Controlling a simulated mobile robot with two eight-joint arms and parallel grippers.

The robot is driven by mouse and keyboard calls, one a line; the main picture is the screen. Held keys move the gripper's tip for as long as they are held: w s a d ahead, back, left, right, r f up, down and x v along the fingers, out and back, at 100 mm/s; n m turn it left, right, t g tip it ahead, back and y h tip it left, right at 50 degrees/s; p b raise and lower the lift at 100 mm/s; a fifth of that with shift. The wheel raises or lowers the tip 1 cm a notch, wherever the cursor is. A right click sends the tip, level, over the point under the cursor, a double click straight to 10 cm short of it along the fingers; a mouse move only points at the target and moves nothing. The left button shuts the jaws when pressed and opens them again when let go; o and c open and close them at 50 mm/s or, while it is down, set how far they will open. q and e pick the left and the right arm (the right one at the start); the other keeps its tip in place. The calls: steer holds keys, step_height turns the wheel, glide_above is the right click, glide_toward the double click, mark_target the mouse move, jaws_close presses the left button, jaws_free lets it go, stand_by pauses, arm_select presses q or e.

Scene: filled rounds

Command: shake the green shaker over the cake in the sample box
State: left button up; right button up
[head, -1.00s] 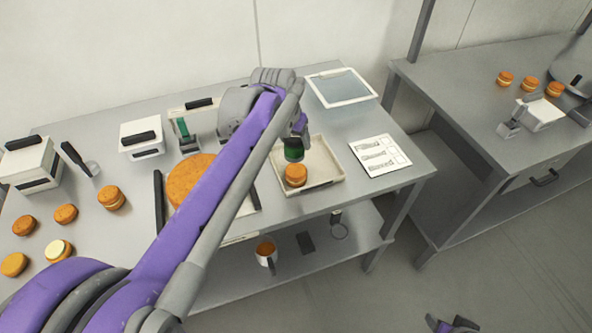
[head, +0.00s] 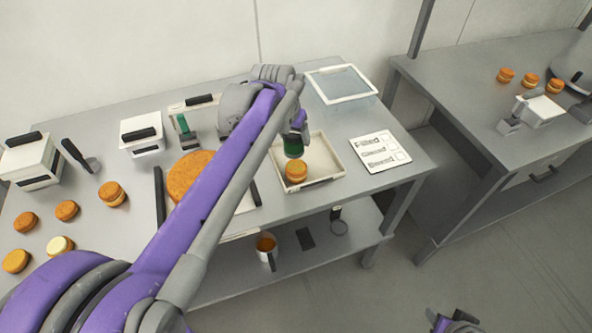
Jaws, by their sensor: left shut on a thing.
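The green shaker (head: 293,149) is in my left gripper (head: 298,132), which is shut on it. It hangs just above the cake (head: 296,171), a small round orange one with a pale filling. The cake stands in the sample box (head: 331,174), a shallow pale tray on the table. A small gap or overlap between shaker and cake cannot be told for sure. My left arm crosses the table and hides part of it. My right gripper (head: 456,324) shows only partly at the bottom edge, and its fingers are unclear.
A large orange cake (head: 188,173) lies left of my arm. Several small cakes (head: 67,210) stand at the left. A clear-topped tray (head: 341,85) and a printed card (head: 379,152) flank the sample box. White boxes (head: 143,136) stand at the back.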

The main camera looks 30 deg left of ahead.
arm_select(q)
steer(key=shift+d, duration=0.8)
steer(key=shift+a, duration=0.85)
steer(key=shift+d, duration=0.95)
arm_select(e)
steer(key=shift+r, duration=0.2)
arm_select(q)
steer(key=shift+a, duration=0.1)
steer(key=shift+r, duration=0.2)
arm_select(e)
steer(key=shift+w+r, duration=0.1)
arm_select(q)
steer(key=shift+r+p, duration=1.5)
steer(key=shift+r, duration=0.9)
arm_select(e)
steer(key=r, duration=0.1)
steer(key=w+r, duration=0.2)
steer(key=shift+r, duration=0.4)
steer(key=shift+s, duration=0.15)
